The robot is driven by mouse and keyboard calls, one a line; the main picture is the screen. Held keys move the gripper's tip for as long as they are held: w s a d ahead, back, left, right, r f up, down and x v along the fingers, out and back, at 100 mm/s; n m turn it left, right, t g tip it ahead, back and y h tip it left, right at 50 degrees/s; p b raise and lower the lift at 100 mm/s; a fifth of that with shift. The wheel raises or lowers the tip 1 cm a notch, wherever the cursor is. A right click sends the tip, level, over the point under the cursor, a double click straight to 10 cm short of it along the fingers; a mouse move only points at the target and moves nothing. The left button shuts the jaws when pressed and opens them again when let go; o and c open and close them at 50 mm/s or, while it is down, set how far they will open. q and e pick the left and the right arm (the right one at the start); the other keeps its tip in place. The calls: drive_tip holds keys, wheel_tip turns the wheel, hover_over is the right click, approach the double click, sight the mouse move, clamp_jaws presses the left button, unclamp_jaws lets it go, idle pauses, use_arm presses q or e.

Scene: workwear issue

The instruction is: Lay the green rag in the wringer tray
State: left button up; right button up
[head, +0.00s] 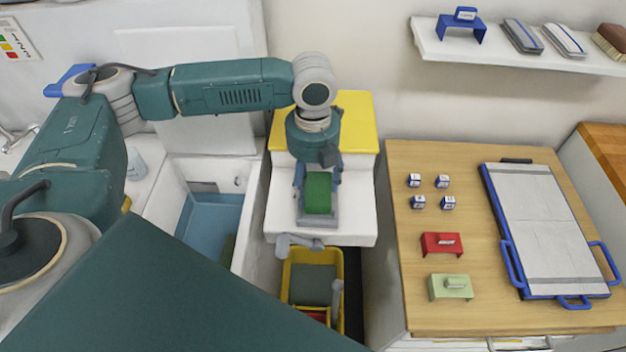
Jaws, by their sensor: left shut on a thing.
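The green rag (318,194) is a small dark green block-like bundle in the middle of the head view. My left gripper (318,178) points down from above and is shut on the rag, with a finger at each side of it. A grey tray (318,221), which looks like the wringer tray, shows just under and in front of the rag on a white surface. The rag hides much of this tray, and I cannot tell whether the two touch. My right gripper is not in view.
A yellow bucket (340,318) with a grey handle stands below the white ledge (352,222). A blue-floored basin (208,216) lies left. On the wooden table (480,312) at right are a blue-framed board (545,225), red and pale green stands and small labelled blocks. A shelf (480,50) hangs above.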

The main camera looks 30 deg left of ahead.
sight(313, 186)
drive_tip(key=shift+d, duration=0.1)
use_arm(q)
drive_tip(key=shift+f, duration=0.55)
drive_tip(key=o, duration=1.3)
drive_tip(key=shift+c, duration=0.2)
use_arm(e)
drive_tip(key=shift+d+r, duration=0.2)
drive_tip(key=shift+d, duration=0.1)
use_arm(q)
drive_tip(key=shift+r, duration=0.5)
wheel_tip(313, 186, up, 12)
drive_tip(key=b, duration=0.2)
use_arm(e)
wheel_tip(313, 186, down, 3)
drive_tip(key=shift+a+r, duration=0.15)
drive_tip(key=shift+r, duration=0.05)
